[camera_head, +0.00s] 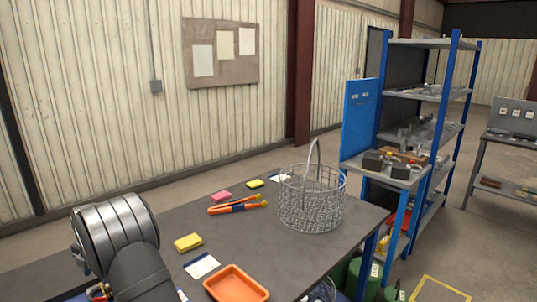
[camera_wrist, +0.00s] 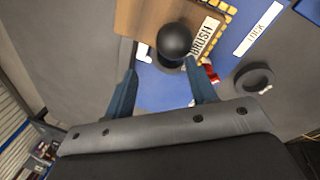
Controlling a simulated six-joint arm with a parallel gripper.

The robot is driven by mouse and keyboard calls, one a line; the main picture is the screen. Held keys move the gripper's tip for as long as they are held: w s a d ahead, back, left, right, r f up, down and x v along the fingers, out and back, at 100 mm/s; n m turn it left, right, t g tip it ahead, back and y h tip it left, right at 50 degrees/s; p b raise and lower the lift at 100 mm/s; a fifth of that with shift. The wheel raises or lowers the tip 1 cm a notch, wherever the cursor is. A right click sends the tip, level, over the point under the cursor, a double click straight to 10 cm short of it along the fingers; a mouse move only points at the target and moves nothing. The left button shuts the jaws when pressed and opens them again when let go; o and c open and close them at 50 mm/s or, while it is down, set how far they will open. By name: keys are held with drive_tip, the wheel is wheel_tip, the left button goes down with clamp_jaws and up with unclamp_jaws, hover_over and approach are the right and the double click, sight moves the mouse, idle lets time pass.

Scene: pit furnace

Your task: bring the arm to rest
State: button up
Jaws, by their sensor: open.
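My gripper (camera_wrist: 161,66) shows in the wrist view with its two dark blue fingers spread apart and nothing between them touching either one. A black ball (camera_wrist: 174,41) lies in line with the gap, beyond the fingertips. Its distance from them is hard to tell. In the head view my arm's grey segments fill the lower left, beside the table's left end. The fingers are hidden or too small to make out there.
The grey table (camera_head: 314,257) bears a wire basket (camera_head: 311,207), an orange tray (camera_head: 236,284), yellow block (camera_head: 188,242), pink block (camera_head: 221,196) and orange-handled tool (camera_head: 236,207). The wrist view shows a wooden brush board (camera_wrist: 143,20), blue surface (camera_wrist: 160,88) and black round part (camera_wrist: 254,79).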

drive_tip(key=s+a, duration=0.8)
drive_tip(key=shift+s+a+r, duration=0.1)
drive_tip(key=shift+s+a, duration=0.1)
drive_tip(key=d+r, duration=0.1)
drive_tip(key=r, duration=0.7)
drive_tip(key=d+r, duration=0.2)
drive_tip(key=r, duration=0.6)
drive_tip(key=shift+s+d+r, duration=0.15)
drive_tip(key=shift+d+r, duration=0.1)
drive_tip(key=shift+r, duration=0.05)
drive_tip(key=o, duration=0.9)
drive_tip(key=shift+c, duration=0.2)
drive_tip(key=shift+o, duration=1)
drive_tip(key=w+d+r+m+y, duration=0.1)
drive_tip(key=w+d+r+m, duration=0.3)
drive_tip(key=d, duration=0.6)
drive_tip(key=w+d+r+m+y, duration=0.1)
drive_tip(key=w+d+r+m, duration=0.1)
drive_tip(key=w+d+r, duration=0.55)
wheel_tip(320, 180, down, 10)
drive_tip(key=s+a, duration=0.1)
drive_tip(key=shift+s+a+f+t, duration=0.15)
drive_tip(key=shift+s+a+t, duration=0.05)
drive_tip(key=shift+a+t, duration=0.2)
